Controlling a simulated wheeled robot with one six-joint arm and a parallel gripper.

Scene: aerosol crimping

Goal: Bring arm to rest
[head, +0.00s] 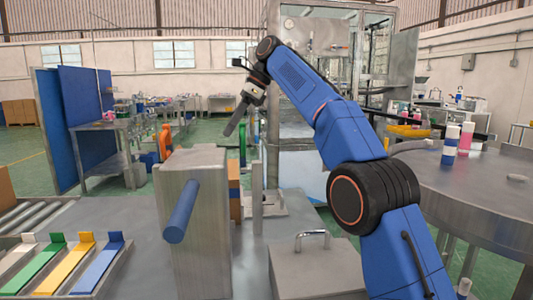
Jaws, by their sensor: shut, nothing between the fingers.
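My blue arm rises from the lower right and bends over to the left at its top. My gripper (236,117) hangs from the arm's end, pointing down and left, above and behind the grey metal block. It is shut, with nothing held. It hangs in free air, apart from the things below it.
A metal block with a blue handle (181,212) stands front centre. A lidded metal box (318,268) is right of it. Coloured strips (92,265) lie front left. A round metal table (480,205) with bottles (449,145) is right. A glazed cabinet (300,165) stands behind.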

